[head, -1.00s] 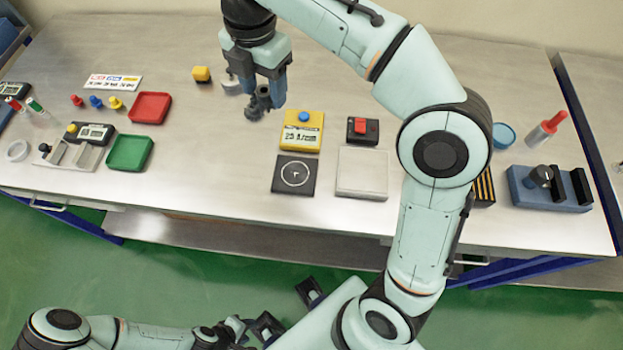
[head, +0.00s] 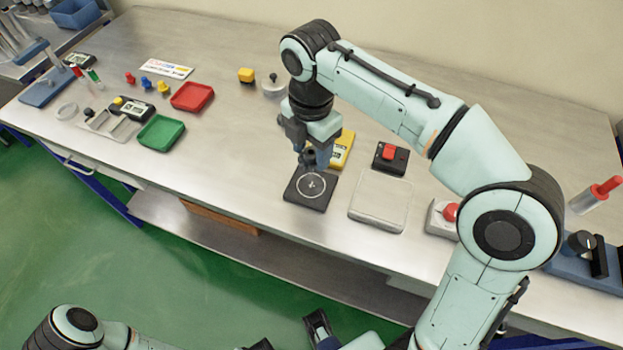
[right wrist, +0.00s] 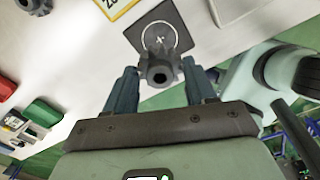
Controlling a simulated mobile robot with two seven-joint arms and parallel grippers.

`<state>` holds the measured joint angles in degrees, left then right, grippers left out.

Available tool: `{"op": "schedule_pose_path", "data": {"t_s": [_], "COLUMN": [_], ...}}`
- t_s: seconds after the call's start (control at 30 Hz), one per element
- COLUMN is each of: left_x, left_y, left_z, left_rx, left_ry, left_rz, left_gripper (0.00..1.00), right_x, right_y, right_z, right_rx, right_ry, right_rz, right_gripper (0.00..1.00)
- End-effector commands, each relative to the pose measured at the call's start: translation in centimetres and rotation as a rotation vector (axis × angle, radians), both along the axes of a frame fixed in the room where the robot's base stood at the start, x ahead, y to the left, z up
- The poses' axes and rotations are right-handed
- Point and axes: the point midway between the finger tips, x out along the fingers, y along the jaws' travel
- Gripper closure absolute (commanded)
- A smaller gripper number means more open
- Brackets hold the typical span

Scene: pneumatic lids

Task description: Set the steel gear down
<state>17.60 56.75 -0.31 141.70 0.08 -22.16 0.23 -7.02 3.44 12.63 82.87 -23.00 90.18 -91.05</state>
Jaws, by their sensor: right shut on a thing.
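The steel gear (right wrist: 160,66) is a dark grey toothed wheel with a hub and a centre hole. My right gripper (head: 309,160) is shut on it, and the gear shows between the two fingers in the right wrist view. In the head view the gear is small and mostly lost among the fingers. The gripper is over the rear part of a black square plate (head: 308,198) with a white ring and centre mark; the plate also shows in the right wrist view (right wrist: 149,19). I cannot tell whether the gear touches the plate.
A yellow display unit (head: 342,150) stands just behind the plate, partly hidden by my gripper. A pale square pad (head: 380,203) is to its right, with a black box with a red button (head: 390,157) behind. Red (head: 192,96) and green (head: 160,133) trays are left. Bare tabletop separates them.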

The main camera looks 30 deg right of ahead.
Motion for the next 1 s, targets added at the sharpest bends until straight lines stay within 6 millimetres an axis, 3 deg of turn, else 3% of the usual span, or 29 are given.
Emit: {"op": "schedule_pose_path", "data": {"t_s": [0.1,0.37,0.6,1.0], "left_x": [0.2,0.4,0.7,0.8], "left_y": [0.0,0.0,0.0,0.0], "left_z": [-0.8,-1.1,-1.8,-1.9], "left_rx": [0.001,0.003,0.004,0.005], "left_ry": [-0.008,-0.018,-0.031,-0.033], "left_rz": [0.002,0.004,0.007,0.007], "left_gripper": [0.57,0.57,0.57,0.57], "right_x": [-0.1,0.0,0.0,0.0], "right_y": [0.0,0.0,0.0,0.0], "right_z": [-2.8,-5.2,-8.6,-9.0], "right_rx": [-0.001,0.0,0.0,0.001], "right_ry": [0.002,0.0,-0.001,-0.002], "right_rz": [0.0,-0.001,0.0,0.0], "right_gripper": [0.85,0.85,0.85,0.85]}}
